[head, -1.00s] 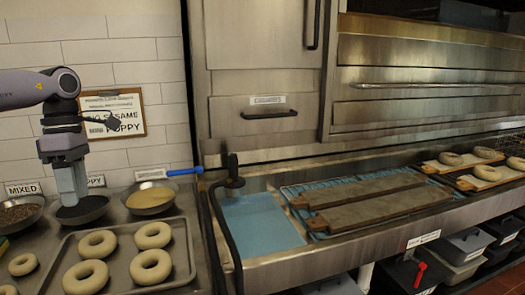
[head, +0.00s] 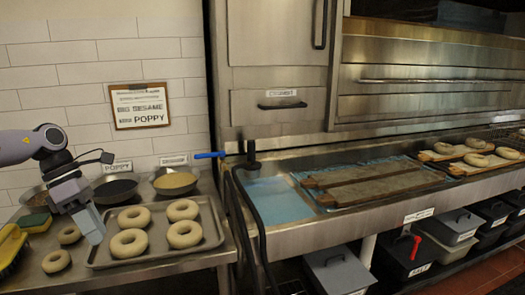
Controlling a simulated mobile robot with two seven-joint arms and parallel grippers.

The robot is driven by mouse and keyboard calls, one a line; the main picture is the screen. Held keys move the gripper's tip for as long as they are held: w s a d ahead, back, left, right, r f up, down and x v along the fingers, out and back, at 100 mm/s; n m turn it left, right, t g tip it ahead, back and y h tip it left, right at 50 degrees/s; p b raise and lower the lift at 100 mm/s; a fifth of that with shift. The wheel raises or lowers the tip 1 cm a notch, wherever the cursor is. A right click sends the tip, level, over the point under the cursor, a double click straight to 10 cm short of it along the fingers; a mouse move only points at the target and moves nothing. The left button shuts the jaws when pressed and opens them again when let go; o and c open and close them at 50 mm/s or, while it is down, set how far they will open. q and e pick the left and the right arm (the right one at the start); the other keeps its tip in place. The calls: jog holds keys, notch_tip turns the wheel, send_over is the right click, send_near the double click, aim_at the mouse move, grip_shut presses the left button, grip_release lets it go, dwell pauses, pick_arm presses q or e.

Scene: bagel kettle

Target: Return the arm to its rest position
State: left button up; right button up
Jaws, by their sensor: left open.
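My left arm comes in from the left edge, and its gripper (head: 92,228) points down over the left end of the steel counter. The gripper is open, with nothing visible in it. It is close to the left edge of the bagel tray (head: 205,245); I cannot tell whether it touches it. Several pale bagels (head: 128,242) lie on the tray. A loose bagel (head: 56,261) and another small one (head: 69,235) lie on the counter left of the gripper. My right gripper does not show.
Bowls of poppy (head: 116,190) and sesame (head: 175,182) stand behind the tray. A green-yellow sponge (head: 35,223) and a yellow brush (head: 10,245) lie at the left. A blue-water basin (head: 278,202) with wooden boards (head: 375,188) beside it lies to the right, before the oven.

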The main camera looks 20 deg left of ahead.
pick_arm(q)
jog(key=s+d+f+n+t+h, duration=0.1)
jog(key=d+f+n+t, duration=0.6)
jog(key=f+n, duration=0.45)
jog(key=s+d+f+n+t+h, duration=0.1)
jog(key=d+f+n+t, duration=0.55)
jog(key=f+n, duration=0.5)
jog(key=s+d+f+n+g+y, duration=0.1)
jog(key=s+d+f+n+y, duration=0.1)
jog(key=d+n, duration=0.6)
jog(key=s+d+f+n+g+y, duration=0.2)
jog(key=s+d+f+n, duration=0.3)
jog(key=n, duration=0.5)
jog(key=d+f, duration=0.2)
jog(key=d, duration=0.1)
jog(key=shift+s+d+f+y, duration=0.15)
jog(key=shift+d+y, duration=0.25)
